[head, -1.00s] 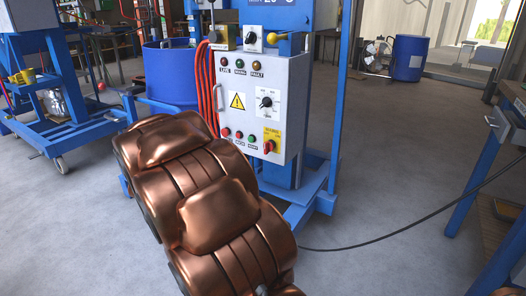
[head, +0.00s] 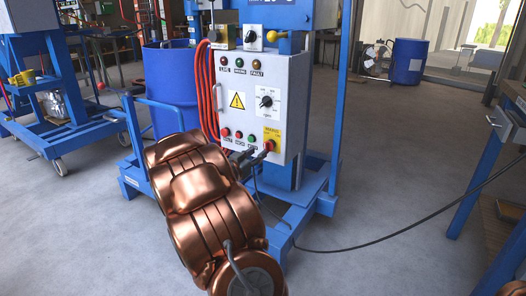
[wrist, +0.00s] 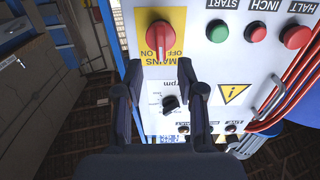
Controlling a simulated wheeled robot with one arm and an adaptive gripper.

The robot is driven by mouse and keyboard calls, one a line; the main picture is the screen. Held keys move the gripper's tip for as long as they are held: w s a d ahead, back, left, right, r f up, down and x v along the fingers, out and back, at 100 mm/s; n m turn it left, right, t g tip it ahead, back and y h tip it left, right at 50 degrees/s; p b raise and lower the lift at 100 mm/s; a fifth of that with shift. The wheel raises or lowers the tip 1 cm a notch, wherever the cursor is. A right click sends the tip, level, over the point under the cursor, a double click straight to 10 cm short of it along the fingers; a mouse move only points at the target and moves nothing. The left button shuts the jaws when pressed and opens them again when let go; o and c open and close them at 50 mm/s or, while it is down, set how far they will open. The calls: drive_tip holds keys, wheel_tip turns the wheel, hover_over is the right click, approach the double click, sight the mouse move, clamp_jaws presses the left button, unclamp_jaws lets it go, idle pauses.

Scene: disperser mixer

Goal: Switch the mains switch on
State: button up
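The mains switch is a red rotary handle on a yellow plate at the lower right of the white control panel (head: 290,85). In the head view the mains switch (head: 270,145) is partly beside my gripper (head: 248,154). In the wrist view, which is upside down, the mains switch (wrist: 160,38) shows large, its handle roughly vertical in the picture. My gripper (wrist: 159,68) is open, its two fingertips apart with nothing between them. The fingertips lie just below the handle in that picture and look apart from it.
A dark rotary knob (head: 266,101) and a warning sign (head: 237,100) sit higher on the panel. Push buttons (head: 238,135) line its lower edge. Red cables (head: 207,90) hang at its left side. A black cable (head: 390,236) crosses the floor to the right.

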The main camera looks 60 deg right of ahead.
sight(265, 147)
drive_tip(key=d+b, duration=0.1)
drive_tip(key=d, duration=0.3)
drive_tip(key=shift+w+f, duration=0.1)
drive_tip(key=shift+d, duration=0.45)
clamp_jaws()
